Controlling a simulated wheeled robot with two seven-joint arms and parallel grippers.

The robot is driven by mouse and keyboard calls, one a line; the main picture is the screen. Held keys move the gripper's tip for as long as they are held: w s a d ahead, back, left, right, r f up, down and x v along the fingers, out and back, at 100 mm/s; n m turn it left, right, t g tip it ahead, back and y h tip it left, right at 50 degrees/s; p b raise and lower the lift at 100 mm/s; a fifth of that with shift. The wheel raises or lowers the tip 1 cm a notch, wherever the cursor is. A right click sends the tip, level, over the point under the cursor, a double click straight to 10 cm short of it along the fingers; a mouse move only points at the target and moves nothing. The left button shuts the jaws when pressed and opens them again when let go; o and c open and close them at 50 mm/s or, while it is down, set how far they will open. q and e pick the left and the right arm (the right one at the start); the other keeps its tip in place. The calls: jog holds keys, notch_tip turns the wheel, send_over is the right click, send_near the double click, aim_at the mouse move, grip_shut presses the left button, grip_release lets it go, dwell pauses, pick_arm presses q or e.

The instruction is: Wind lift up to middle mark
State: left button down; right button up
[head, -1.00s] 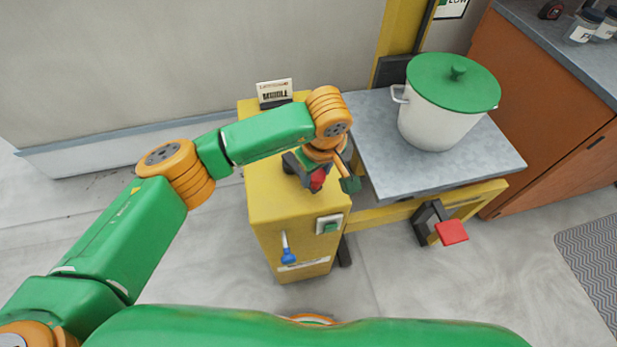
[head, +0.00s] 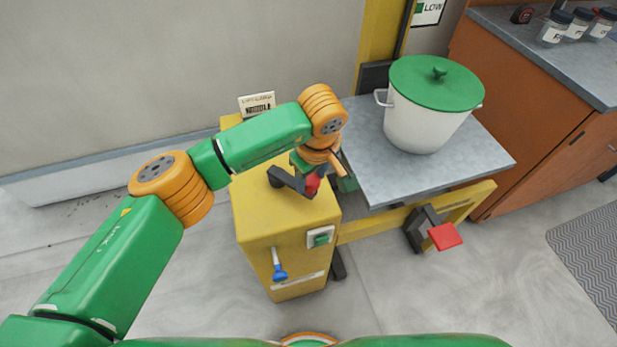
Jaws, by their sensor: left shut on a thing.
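The lift is a grey platform (head: 365,165) beside a yellow cabinet (head: 265,222). A white pot with a green lid (head: 410,115) stands on the platform. A dark crank arm (head: 287,181) on top of the cabinet has a red grip (head: 312,183) at its end. My left gripper (head: 318,178) reaches down from above and is shut on the crank's red grip; its fingers are partly hidden by my wrist. A small card (head: 257,104) stands at the back of the cabinet; its writing is hard to read now. My right gripper is not in view.
A yellow mast (head: 379,40) with a LOW sign (head: 429,11) rises behind the platform. The cabinet front has a green switch (head: 320,237) and a blue-tipped lever (head: 279,275). A red pedal (head: 445,236) sits below the platform. An orange-brown counter (head: 520,90) stands at right.

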pick_arm(q)
jog(key=shift+w+d+b, duration=0.35)
jog(key=shift+w+b, duration=0.15)
jog(key=shift+w+d+r, duration=0.15)
jog(key=shift+w+d, duration=0.05)
jog(key=shift+w, duration=0.15)
jog(key=shift+w, duration=0.1)
jog(key=shift+w+d+b, duration=0.3)
jog(key=shift+w+b, duration=0.2)
jog(key=shift+w, duration=0.4)
